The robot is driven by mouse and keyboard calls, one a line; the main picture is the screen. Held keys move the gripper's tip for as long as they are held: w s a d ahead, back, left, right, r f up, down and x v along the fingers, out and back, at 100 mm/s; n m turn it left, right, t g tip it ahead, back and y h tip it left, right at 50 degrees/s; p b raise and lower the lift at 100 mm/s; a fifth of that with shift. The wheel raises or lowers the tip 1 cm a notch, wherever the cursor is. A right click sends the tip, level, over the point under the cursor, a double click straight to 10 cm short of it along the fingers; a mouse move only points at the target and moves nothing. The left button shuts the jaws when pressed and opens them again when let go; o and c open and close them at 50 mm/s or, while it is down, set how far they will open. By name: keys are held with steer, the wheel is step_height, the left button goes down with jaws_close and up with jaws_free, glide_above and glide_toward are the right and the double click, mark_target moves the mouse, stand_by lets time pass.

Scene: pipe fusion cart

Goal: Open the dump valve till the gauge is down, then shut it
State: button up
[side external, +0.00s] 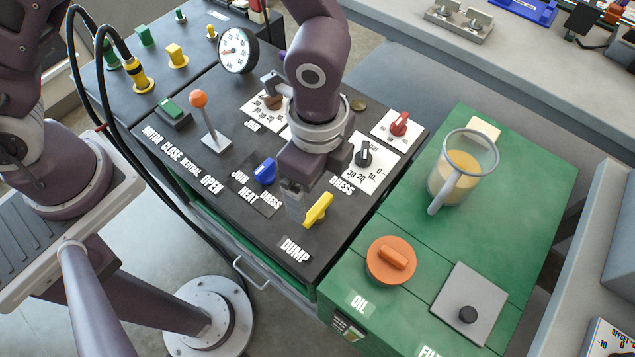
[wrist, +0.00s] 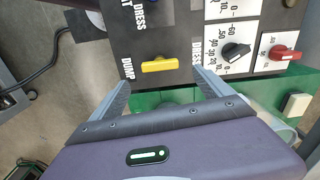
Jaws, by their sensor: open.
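The dump valve's yellow handle (side external: 318,209) is at the front edge of the black panel, beside the DUMP label (side external: 295,250). In the wrist view the yellow handle (wrist: 160,65) lies crosswise, ahead of and between the spread fingers. My gripper (side external: 296,205) is open and empty, pointing down just left of the handle in the side view. In the wrist view my gripper (wrist: 165,85) shows both fingers apart, with no visible contact on the handle. The round white pressure gauge (side external: 237,50) stands at the back of the panel; its needle is too small to read surely.
A blue selector (side external: 265,171) and an orange-knobbed lever (side external: 203,115) stand left of my gripper. A black dial (side external: 363,156) and red knob (side external: 399,123) are to the right. The green cabinet top (side external: 540,165) holds a jug (side external: 463,170) and an orange oil cap (side external: 391,261).

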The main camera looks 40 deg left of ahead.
mark_target(317, 207)
steer(key=shift+s+f, duration=0.1)
steer(key=shift+s, duration=0.05)
steer(key=c, duration=0.4)
steer(key=s+n, duration=0.1)
steer(key=n, duration=0.3)
steer(key=s+f+n+g, duration=0.1)
steer(key=n, duration=0.1)
steer(key=shift+s+a+n+y, duration=0.35)
steer(key=shift+n+y, duration=0.05)
steer(key=c, duration=0.7)
steer(key=n, duration=0.4)
steer(key=shift+w+d, duration=0.1)
steer(key=shift+w, duration=0.1)
steer(key=shift+c, duration=0.2)
steer(key=n, duration=0.1)
steer(key=w+n, duration=0.1)
steer(key=n, duration=0.1)
steer(key=w+r+n, duration=0.1)
steer(key=n, duration=0.1)
steer(key=shift+d+t+h, duration=0.25)
steer(key=shift+t+h, duration=0.05)
steer(key=shift+t, duration=0.1)
steer(key=shift+w+f+n, duration=0.2)
steer(key=shift+w+n, duration=0.05)
steer(key=shift+n, duration=0.25)
step_height(317, 207, down, 7)
steer(key=shift+r, duration=0.2)
steer(key=shift+c, duration=0.2)
jaws_close()
